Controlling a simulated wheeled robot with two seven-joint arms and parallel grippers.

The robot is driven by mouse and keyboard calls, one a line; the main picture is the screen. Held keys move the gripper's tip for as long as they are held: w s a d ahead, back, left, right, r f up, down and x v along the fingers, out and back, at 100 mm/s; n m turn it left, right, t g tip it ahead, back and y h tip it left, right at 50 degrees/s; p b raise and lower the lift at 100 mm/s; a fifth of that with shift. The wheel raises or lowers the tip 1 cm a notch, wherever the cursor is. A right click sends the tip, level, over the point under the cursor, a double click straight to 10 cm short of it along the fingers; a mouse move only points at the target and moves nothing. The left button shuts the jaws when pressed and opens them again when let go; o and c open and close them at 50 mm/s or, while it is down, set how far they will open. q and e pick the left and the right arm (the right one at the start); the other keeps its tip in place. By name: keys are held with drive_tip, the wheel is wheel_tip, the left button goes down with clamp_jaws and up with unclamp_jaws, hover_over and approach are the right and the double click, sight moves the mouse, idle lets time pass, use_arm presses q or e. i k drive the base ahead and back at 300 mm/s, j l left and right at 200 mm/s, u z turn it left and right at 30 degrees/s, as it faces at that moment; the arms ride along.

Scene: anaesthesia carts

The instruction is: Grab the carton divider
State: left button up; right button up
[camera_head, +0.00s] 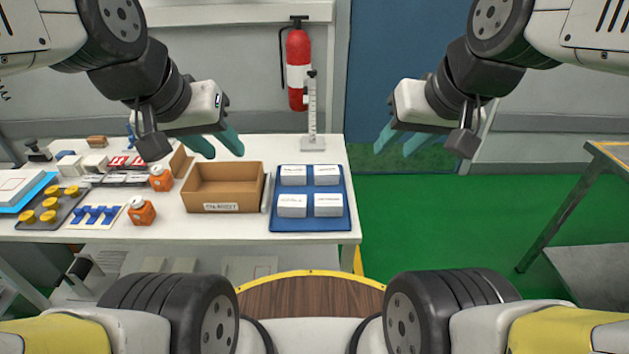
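An open brown carton (222,205) with a white label stands on the white table, and its inside looks empty. A small upright brown cardboard piece (181,161) stands behind its left side; it may be the carton divider, but I cannot tell for sure. My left gripper (217,143) hangs in the air above the carton and the table's back part, with its teal fingers apart and nothing between them. My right gripper (402,141) is in the air over the green floor, right of the table, also with its fingers apart and empty.
A blue tray (311,222) with several white boxes lies right of the carton. Orange bottles (141,211) and a dark tray with yellow caps (49,208) are on the left. An upright scale (312,115) stands at the back. The floor on the right is clear up to a metal-legged table (575,200).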

sight(179, 163)
drive_tip(key=u, duration=1.05)
drive_tip(key=i+j+z, duration=0.1)
drive_tip(key=i+j, duration=0.15)
drive_tip(key=i+j+z, duration=0.1)
drive_tip(key=i+j, duration=0.15)
drive_tip(key=j, duration=0.15)
drive_tip(key=i+j+z, duration=0.1)
drive_tip(key=i+j, duration=0.15)
drive_tip(key=j, duration=0.15)
drive_tip(key=i+j+z, duration=0.1)
drive_tip(key=j, duration=0.25)
drive_tip(key=i+j+z, duration=0.1)
drive_tip(key=i+j, duration=0.2)
drive_tip(key=j, duration=0.1)
